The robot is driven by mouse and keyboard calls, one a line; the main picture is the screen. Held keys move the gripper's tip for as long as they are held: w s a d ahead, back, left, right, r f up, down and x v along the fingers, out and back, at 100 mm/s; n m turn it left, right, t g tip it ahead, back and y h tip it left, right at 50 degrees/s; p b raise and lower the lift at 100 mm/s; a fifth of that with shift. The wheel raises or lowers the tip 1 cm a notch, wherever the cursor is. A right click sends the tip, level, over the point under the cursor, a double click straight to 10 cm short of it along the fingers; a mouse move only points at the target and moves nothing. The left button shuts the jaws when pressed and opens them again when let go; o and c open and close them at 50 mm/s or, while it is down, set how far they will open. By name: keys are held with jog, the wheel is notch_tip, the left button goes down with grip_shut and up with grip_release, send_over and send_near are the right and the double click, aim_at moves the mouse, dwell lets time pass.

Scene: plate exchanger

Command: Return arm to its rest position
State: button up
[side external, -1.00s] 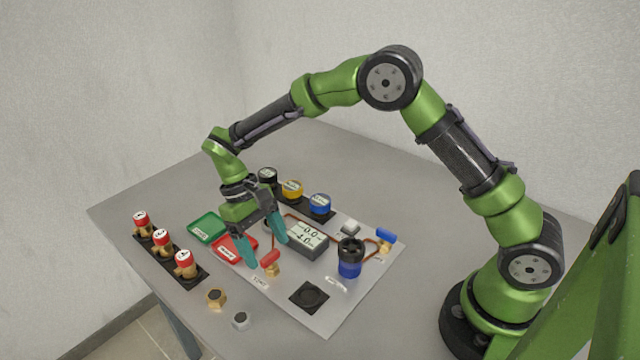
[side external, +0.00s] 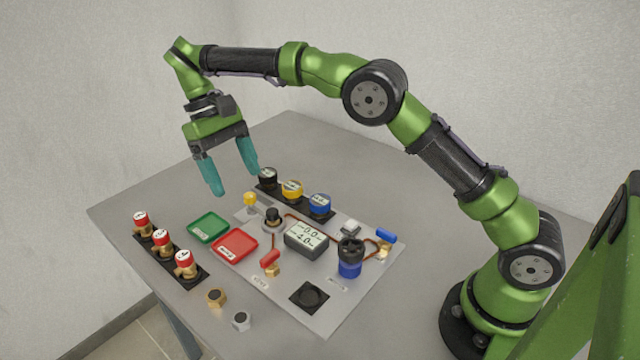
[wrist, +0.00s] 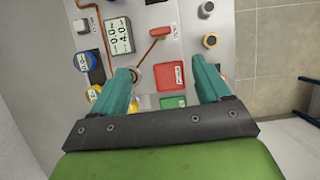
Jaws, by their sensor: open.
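My gripper (side external: 234,181) is open and empty. In the side view it hangs in the air above the back left of the table, fingers pointing down, apart from everything below. Its two teal fingers also show in the wrist view (wrist: 166,80), spread with a wide gap. The red tray (wrist: 170,75) and part of the green tray (wrist: 172,102) show between and below the fingers there.
A grey panel (side external: 325,318) carries a display box (side external: 306,238), a blue-black fitting (side external: 349,258) and a red-handled valve (side external: 270,259). Black, yellow and blue capped parts (side external: 292,190) stand behind. Red-capped parts (side external: 162,239) stand front left. Brass (side external: 216,298) and silver (side external: 240,320) nuts lie in front.

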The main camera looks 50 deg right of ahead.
jog(key=s+d+r+m+t, duration=0.1)
jog(key=s+d+t, duration=0.2)
jog(key=s, duration=0.4)
jog(key=s+d+r+m+t+y, duration=0.1)
jog(key=s+d+t, duration=0.3)
jog(key=s, duration=0.4)
jog(key=s+d+r+m+t+y, duration=0.1)
jog(key=s+d+t, duration=0.3)
jog(key=s, duration=0.4)
jog(key=shift+d+r+m+t, duration=0.15)
jog(key=shift+r+m+t, duration=0.15)
jog(key=shift+r+m, duration=0.45)
jog(key=shift+r, duration=0.1)
dwell(2.7)
